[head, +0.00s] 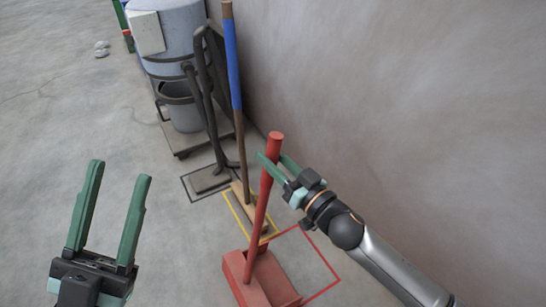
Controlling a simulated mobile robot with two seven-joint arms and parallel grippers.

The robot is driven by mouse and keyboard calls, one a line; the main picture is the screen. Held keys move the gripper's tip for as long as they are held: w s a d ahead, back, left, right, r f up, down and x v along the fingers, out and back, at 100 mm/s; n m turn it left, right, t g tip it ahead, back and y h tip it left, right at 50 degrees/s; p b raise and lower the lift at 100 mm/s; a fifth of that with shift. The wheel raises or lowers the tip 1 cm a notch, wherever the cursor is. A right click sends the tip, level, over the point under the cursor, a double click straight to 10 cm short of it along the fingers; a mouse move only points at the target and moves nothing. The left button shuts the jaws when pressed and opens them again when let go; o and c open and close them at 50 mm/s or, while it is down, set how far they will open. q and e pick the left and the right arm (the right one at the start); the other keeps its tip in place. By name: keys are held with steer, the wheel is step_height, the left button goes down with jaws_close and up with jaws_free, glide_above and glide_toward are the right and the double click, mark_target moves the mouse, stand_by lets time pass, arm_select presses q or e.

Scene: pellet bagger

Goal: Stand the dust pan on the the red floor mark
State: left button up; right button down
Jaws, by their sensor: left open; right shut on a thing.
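The red dust pan (250,284) has an upright, slightly tilted red handle (259,217) and a box-shaped pan at its foot. My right gripper (271,162) is shut on the upper part of the handle. The red floor mark (334,272) is a thin red outline on the floor near the wall. The pan covers the left part of the mark and reaches past it to the left. I cannot tell whether the pan touches the floor. My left gripper (120,175) is open and empty, left of the dust pan.
A broom with a blue-wrapped handle (232,62) stands in a yellow floor mark (233,207). A dark-framed tool stands in a black mark (186,184). Behind is a grey drum on a wheeled base (183,148). A wall (400,90) bounds the right. The left floor is mostly clear.

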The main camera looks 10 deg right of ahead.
steer(key=shift+d+f+b, duration=0.2)
steer(key=shift+f+b, duration=0.45)
steer(key=shift+f, duration=1.45)
steer(key=c, duration=0.8)
jaws_free()
steer(key=shift+w+f+g, duration=0.1)
steer(key=shift+g, duration=0.2)
steer(key=shift+c, duration=0.2)
steer(key=o, duration=0.4)
steer(key=shift+r, duration=0.3)
steer(key=shift+f, duration=0.1)
steer(key=o, duration=0.4)
steer(key=shift+o, duration=0.2)
